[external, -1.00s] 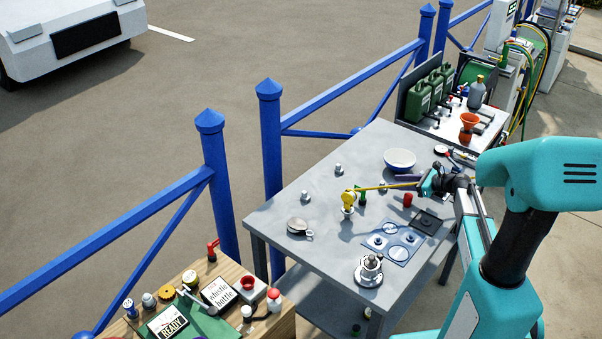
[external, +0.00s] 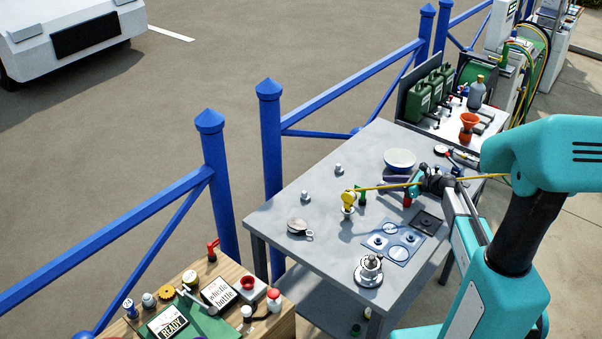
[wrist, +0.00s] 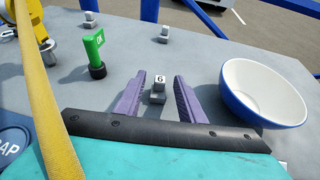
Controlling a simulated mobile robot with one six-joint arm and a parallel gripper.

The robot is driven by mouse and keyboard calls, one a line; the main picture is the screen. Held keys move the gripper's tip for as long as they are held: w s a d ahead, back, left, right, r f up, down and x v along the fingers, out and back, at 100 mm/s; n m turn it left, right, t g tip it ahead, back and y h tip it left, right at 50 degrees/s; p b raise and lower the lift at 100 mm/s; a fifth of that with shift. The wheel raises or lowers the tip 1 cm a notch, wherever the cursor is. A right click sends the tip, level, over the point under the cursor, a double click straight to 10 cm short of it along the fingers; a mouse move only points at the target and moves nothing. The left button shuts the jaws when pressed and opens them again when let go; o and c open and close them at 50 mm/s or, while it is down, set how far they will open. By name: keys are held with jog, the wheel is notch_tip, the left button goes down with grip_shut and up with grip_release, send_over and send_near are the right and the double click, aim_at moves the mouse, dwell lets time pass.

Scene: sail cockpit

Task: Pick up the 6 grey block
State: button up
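The grey block marked 6 (wrist: 157,97) stands upright on the grey table, its white top label facing up in the wrist view. My gripper (wrist: 159,92) has two purple fingers spread apart. The block shows in the gap between the fingertips, with clear space on both sides and no visible contact. In the external view my gripper (external: 392,184) is low over the far part of the table, and the block cannot be made out there.
A white-and-blue bowl (wrist: 264,92) stands close right of the fingers. A yellow strap (wrist: 45,95) crosses the left side. Two other grey blocks (external: 338,169) (external: 306,196) stand on the table.

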dwell(0.4)
grip_shut()
jog(key=shift+r, duration=0.15)
jog(key=shift+r+b, duration=0.65)
jog(key=shift+r, duration=0.4)
jog(key=s+r+b, duration=0.1)
jog(key=s, duration=0.4)
jog(key=s+b, duration=0.1)
jog(key=s, duration=0.4)
jog(key=s+r+b, duration=0.1)
jog(key=s+b, duration=0.1)
jog(key=s, duration=0.4)
jog(key=shift+d+r, duration=0.35)
